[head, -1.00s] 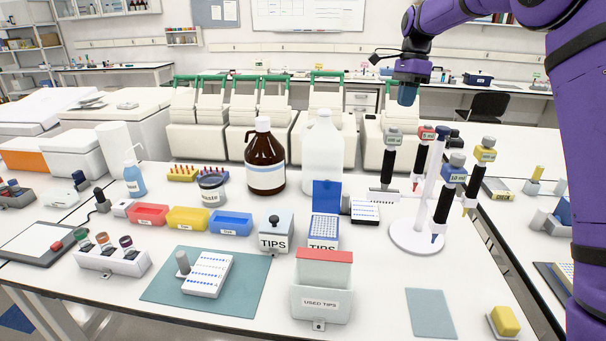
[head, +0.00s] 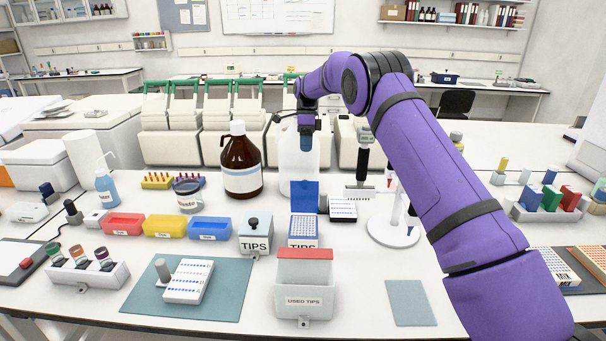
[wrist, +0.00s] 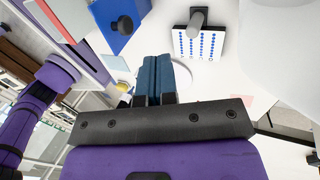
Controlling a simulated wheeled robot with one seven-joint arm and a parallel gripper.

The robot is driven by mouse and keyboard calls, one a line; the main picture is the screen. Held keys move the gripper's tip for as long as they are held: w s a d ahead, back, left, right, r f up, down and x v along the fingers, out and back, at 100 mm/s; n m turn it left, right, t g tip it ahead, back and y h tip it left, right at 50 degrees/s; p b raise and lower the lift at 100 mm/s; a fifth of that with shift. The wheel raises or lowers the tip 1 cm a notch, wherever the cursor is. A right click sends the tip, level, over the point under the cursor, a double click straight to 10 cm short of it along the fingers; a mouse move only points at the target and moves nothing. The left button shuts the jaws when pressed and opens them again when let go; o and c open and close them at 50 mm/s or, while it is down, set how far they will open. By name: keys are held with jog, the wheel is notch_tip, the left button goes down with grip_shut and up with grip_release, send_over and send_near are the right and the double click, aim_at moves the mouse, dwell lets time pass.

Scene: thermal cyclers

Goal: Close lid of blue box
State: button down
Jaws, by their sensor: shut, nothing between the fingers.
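The blue box (head: 303,232) is a small box labelled TIPS, with a grid of tips in its open top. Its blue lid (head: 304,195) stands upright at the back edge, so the box is open. In the wrist view the outer face of the blue lid (wrist: 108,38) shows at upper left, with a dark round knob. My gripper (head: 306,146) hangs above and behind the lid, in front of the white bottle in the head view, apart from the lid. Its blue-grey fingers (wrist: 153,75) are together and hold nothing.
A closed grey TIPS box (head: 255,238) stands left of the blue box, and a used tips bin (head: 304,301) in front. A white rack (head: 343,210) and the pipette stand (head: 393,232) are to the right. The white bottle (head: 291,165) and a brown bottle (head: 241,170) stand behind.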

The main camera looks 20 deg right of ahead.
aim_at(305, 195)
jog(key=s+a+f, duration=0.2)
jog(key=s+f, duration=0.4)
jog(key=shift+s+f, duration=0.2)
jog(key=shift+f, duration=0.1)
jog(key=shift+s, duration=0.1)
dwell(0.3)
